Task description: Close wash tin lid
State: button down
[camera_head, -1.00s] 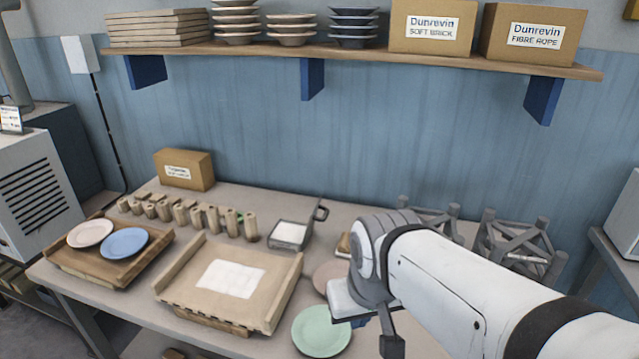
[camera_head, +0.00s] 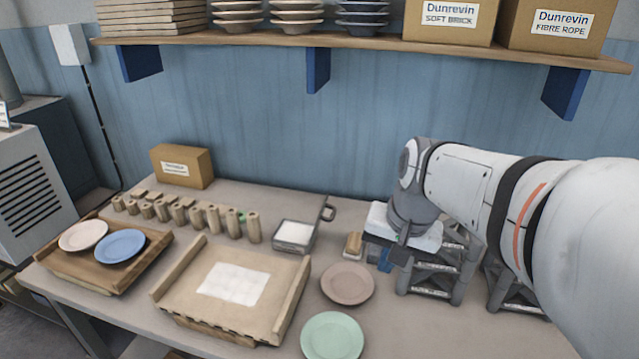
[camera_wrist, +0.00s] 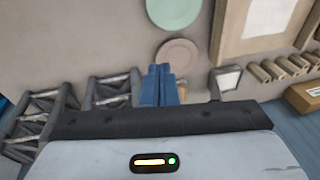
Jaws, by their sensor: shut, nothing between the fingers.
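The wash tin (camera_head: 294,235) is a grey square tin, open on top, with white contents showing. It stands at the back middle of the table. A dark raised piece with a loop handle (camera_head: 327,212) rises at its right side and looks like the lid, seen nearly edge-on. In the wrist view the tin (camera_wrist: 226,80) is right of my fingers. My gripper (camera_head: 385,260) has blue fingers, shut and empty. The wrist view shows the fingers (camera_wrist: 158,85) together.
A small wooden block-like item (camera_head: 353,243) lies between tin and gripper. A pink plate (camera_head: 347,284) and a green plate (camera_head: 332,337) lie in front. Grey racks (camera_head: 432,278) stand at right. Several clay-coloured cylinders (camera_head: 198,214) line up left of the tin. A shelf (camera_head: 380,52) hangs above.

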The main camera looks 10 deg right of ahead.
jog(key=w+d+f+m+y+b, duration=0.1)
jog(key=w+d+m+y, duration=0.1)
jog(key=w+d+m, duration=0.55)
jog(key=w+d+f+m+y+b, duration=0.15)
jog(key=w+m, duration=0.25)
jog(key=w, duration=0.7)
jog(key=w+d+m+y+b, duration=0.25)
jog(key=w+d+m, duration=0.35)
jog(key=w, duration=0.4)
jog(key=x, duration=2)
jog(key=shift+w+a+p, duration=0.2)
jog(key=shift+a+p, duration=0.1)
jog(key=shift+p, duration=0.1)
jog(key=shift+t, duration=0.3)
jog(key=a+r, duration=0.1)
jog(key=w+a+r, duration=0.1)
jog(key=a, duration=0.1)
jog(key=shift+w+a+p, duration=0.1)
jog(key=shift+w+p, duration=0.05)
jog(key=shift+p, duration=0.2)
